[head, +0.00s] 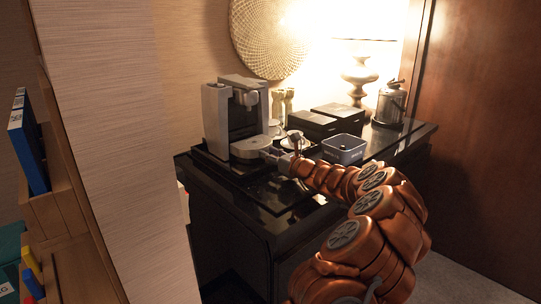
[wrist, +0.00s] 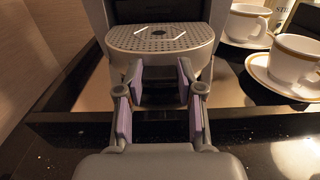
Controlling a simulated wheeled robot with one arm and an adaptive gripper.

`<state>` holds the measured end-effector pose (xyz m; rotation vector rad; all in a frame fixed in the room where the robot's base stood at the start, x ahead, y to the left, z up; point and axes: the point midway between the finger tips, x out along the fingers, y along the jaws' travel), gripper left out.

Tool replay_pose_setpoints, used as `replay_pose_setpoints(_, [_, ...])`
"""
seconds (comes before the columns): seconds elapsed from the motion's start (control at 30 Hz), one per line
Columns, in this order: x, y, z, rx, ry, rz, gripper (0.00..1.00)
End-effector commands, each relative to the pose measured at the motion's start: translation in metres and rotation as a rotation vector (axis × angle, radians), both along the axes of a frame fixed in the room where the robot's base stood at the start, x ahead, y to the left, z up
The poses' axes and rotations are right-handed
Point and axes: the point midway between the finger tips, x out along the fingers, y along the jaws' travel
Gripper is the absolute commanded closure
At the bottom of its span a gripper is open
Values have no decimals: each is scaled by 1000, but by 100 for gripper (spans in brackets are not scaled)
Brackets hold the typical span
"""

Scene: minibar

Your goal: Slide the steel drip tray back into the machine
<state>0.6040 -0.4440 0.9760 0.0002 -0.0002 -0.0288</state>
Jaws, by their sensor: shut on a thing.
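The coffee machine (head: 216,118) stands on a black tray at the left end of the counter. The steel drip tray (head: 250,147) is at its base, with a perforated top and a rounded front. In the wrist view the drip tray (wrist: 160,48) sits level between the machine's sides, its front sticking out toward me. My gripper (head: 284,161) is at the front of the drip tray. The hold itself is partly hidden, and I cannot see the tray's rear edge.
White cups with gold trim (wrist: 295,60) on saucers stand close to the right of the machine. The black serving tray's raised rim (wrist: 60,117) runs below my gripper. A grey bin (head: 344,149), black boxes (head: 338,115) and a metal canister (head: 389,105) stand farther right.

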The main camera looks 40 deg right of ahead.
Motion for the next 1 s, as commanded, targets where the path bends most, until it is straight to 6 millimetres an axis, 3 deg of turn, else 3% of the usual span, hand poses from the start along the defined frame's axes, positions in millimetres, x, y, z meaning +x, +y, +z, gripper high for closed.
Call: replay_pose_setpoints(1.0, [18,0,1,0,-1,1,100])
